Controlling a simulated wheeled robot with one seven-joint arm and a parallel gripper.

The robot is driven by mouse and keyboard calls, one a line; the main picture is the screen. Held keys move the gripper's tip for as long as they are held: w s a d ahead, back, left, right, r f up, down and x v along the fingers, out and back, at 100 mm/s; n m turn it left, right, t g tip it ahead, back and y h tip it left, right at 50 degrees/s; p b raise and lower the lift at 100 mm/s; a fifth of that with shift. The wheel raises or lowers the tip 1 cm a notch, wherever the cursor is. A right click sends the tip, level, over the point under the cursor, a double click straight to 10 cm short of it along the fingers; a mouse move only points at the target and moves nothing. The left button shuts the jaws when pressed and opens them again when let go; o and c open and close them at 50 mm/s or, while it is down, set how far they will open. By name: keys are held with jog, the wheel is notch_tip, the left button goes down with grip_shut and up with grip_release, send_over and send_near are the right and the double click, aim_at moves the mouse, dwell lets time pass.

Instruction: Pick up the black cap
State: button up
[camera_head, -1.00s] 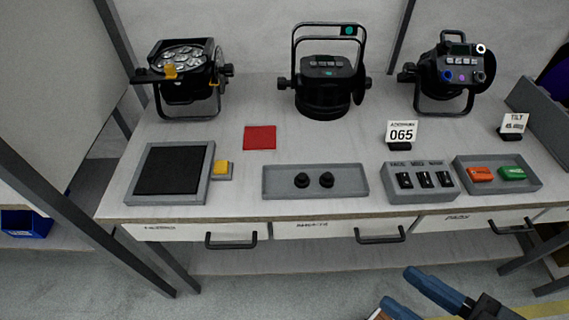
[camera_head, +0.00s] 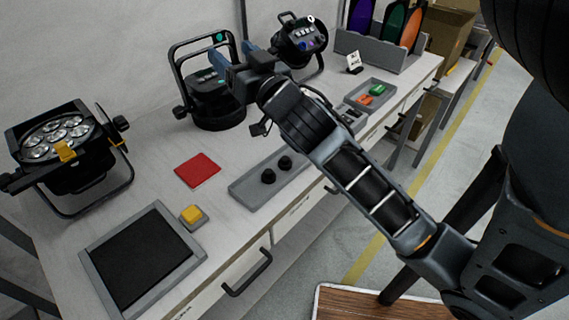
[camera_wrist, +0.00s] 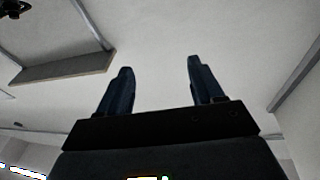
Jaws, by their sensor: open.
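Two small black caps sit in a shallow grey tray (camera_head: 243,187). One black cap (camera_head: 268,176) is at the left and the other (camera_head: 285,163) is just beyond it, up and to the right. I cannot tell which one the task means. My gripper (camera_head: 234,53) is open and empty, raised above the bench in front of the middle lamp. It is apart from the caps, up and left of them in the head view. The wrist view shows both blue fingers (camera_wrist: 160,66) spread, with no cap in sight.
A lamp with many lenses (camera_head: 65,140) stands at left, a black lamp (camera_head: 213,105) in the middle. A red square (camera_head: 198,170), yellow button (camera_head: 192,213) and black framed pad (camera_head: 140,262) lie on the bench. Orange and green pieces sit in another tray. My arm hides part of the bench.

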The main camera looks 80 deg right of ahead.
jog(key=s+d+r+m+g+h+b, duration=0.1)
jog(key=s+d+r+m+g+h, duration=0.3)
jog(key=d+m+g, duration=0.3)
jog(key=s+d+r+m+g+h, duration=0.3)
jog(key=s+d+r+m+g, duration=0.15)
jog(key=d+m, duration=0.35)
jog(key=s+d+f+m+g+y, duration=0.2)
jog(key=s+d+m+g, duration=0.2)
jog(key=s+m+g, duration=0.4)
jog(key=m+t+y+b, duration=0.3)
jog(key=m+t+y, duration=0.1)
jog(key=m+y, duration=1.35)
send_over(285, 157)
jog(key=shift+n+y, duration=0.25)
jog(key=shift+y, duration=0.1)
jog(key=f, duration=2.4)
jog(key=shift+s+f, duration=0.25)
jog(key=shift+f, duration=0.05)
jog(key=shift+w+f, duration=0.2)
jog(key=shift+f, duration=3.6)
jog(key=c, duration=1.1)
